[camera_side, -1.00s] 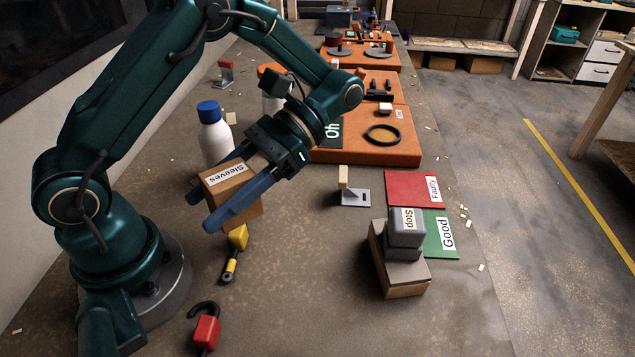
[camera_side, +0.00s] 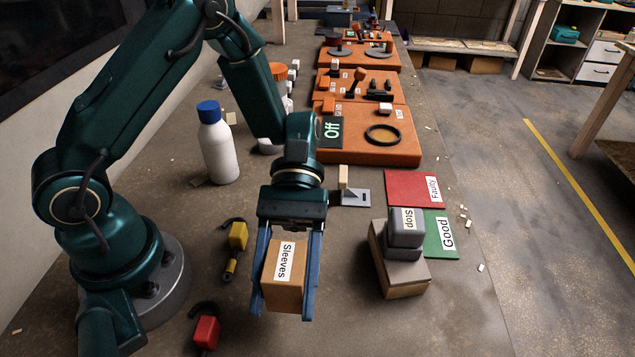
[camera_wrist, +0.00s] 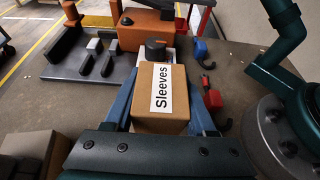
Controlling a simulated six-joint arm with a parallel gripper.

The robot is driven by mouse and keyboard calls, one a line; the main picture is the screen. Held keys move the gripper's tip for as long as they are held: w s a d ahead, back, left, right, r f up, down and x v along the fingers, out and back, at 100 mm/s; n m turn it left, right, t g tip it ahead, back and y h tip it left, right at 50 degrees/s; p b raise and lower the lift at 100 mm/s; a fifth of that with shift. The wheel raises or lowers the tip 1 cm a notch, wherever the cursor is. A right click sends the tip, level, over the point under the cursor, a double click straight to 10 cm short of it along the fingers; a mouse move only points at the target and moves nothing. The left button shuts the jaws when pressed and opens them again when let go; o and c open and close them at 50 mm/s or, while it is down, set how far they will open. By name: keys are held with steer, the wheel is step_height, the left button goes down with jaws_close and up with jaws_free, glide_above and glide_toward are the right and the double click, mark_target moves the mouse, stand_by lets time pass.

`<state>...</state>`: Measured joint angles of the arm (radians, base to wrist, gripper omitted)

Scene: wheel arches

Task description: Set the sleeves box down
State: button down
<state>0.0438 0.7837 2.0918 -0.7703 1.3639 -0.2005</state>
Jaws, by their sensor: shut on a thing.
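The sleeves box (camera_side: 287,275) is a small brown carton with a white "Sleeves" label. My gripper (camera_side: 284,314) points down and is shut on it, with one blue finger on each side. In the wrist view the box (camera_wrist: 160,104) sits between my gripper's fingers (camera_wrist: 160,98), label facing the camera. The box hangs over the front part of the table in the side view. I cannot tell whether its underside touches the table.
A grey "Stop" block (camera_side: 406,228) stands on a carton right of the box, beside the green Good mat (camera_side: 442,246) and red Faulty mat (camera_side: 405,188). Yellow (camera_side: 237,237) and red (camera_side: 206,331) hooked items lie to the left. A white bottle (camera_side: 220,150) stands behind.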

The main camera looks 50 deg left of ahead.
steer(key=shift+s+d+f, duration=0.4)
steer(key=shift+d+f, duration=0.1)
steer(key=shift+d, duration=0.25)
steer(key=shift+f, duration=2)
steer(key=shift+c, duration=1.1)
jaws_free()
steer(key=shift+f, duration=0.1)
